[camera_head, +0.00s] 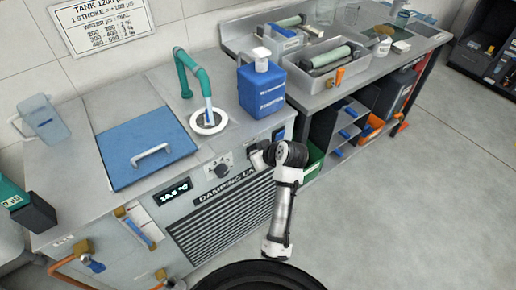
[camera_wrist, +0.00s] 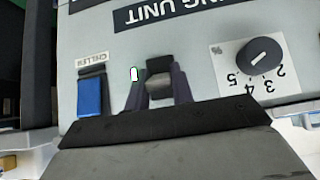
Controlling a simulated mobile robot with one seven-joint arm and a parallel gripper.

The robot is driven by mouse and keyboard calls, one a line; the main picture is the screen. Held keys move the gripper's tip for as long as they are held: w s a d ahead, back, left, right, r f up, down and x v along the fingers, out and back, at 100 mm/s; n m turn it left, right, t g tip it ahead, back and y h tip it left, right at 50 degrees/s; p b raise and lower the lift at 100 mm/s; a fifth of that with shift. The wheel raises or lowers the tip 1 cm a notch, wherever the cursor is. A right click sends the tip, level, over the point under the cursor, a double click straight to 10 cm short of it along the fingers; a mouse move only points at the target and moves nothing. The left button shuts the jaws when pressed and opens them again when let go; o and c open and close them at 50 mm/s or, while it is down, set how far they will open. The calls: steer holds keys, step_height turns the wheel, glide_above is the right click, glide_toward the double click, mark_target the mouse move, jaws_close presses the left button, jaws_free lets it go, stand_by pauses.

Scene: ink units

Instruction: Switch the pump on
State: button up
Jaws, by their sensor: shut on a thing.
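The grey front panel of the damping unit (camera_head: 215,190) carries the switches. In the wrist view, a black and grey switch (camera_wrist: 160,82) sits between the two dark fingers of my gripper (camera_wrist: 158,100), which is shut on it. Its label does not show, so I cannot read whether it is the pump switch. A small white indicator (camera_wrist: 134,73) is beside it. A blue switch (camera_wrist: 90,96) under a "chiller" label is to the left.
A black dial (camera_wrist: 263,56) on a white numbered plate is right of the gripper in the wrist view. It shows on the panel in the head view (camera_head: 222,170). A blue lid (camera_head: 145,150), a green spout (camera_head: 190,70) and a blue bottle (camera_head: 261,88) are on top.

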steer(key=shift+r+g+p, duration=0.1)
steer(key=shift+g+p, duration=0.2)
steer(key=o, duration=1)
steer(key=b+v, duration=0.1)
steer(key=v, duration=1.2)
steer(key=shift+s+r, duration=0.25)
steer(key=shift+r, duration=0.1)
